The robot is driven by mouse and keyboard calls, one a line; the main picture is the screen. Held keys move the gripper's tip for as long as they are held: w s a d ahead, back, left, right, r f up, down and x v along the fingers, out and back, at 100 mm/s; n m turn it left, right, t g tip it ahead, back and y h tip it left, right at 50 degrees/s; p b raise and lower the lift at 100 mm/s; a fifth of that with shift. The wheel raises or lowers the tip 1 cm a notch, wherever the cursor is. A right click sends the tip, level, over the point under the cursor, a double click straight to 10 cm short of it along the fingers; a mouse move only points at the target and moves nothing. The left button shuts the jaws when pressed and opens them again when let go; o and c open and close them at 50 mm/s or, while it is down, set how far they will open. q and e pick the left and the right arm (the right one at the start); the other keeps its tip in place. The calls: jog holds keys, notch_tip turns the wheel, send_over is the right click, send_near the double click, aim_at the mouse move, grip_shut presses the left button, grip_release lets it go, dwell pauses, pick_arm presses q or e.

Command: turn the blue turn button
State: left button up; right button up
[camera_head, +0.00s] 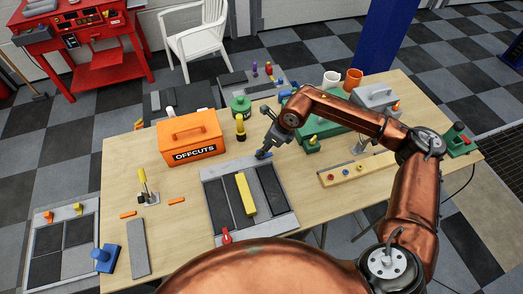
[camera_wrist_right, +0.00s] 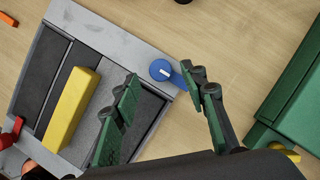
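The blue turn button (camera_head: 264,155) sits at the far right corner of a grey board (camera_head: 215,172). In the right wrist view the blue turn button (camera_wrist_right: 161,70) shows a round cap with a white line and a short arm pointing right. My right gripper (camera_head: 266,146) is just above it in the head view, partly covering it. In the wrist view my right gripper (camera_wrist_right: 160,70) has its fingers spread, with the button between the fingertips. Its right fingertip is close to the button's arm; I cannot tell whether they touch. My left gripper is not in view.
A yellow bar (camera_head: 245,194) lies on the board's dark panels, and a red turn button (camera_head: 226,236) is at its near edge. A green case (camera_wrist_right: 290,100) is to the right.

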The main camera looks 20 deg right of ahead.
jog(key=shift+x, duration=1.65)
jog(key=shift+d, duration=0.1)
grip_shut()
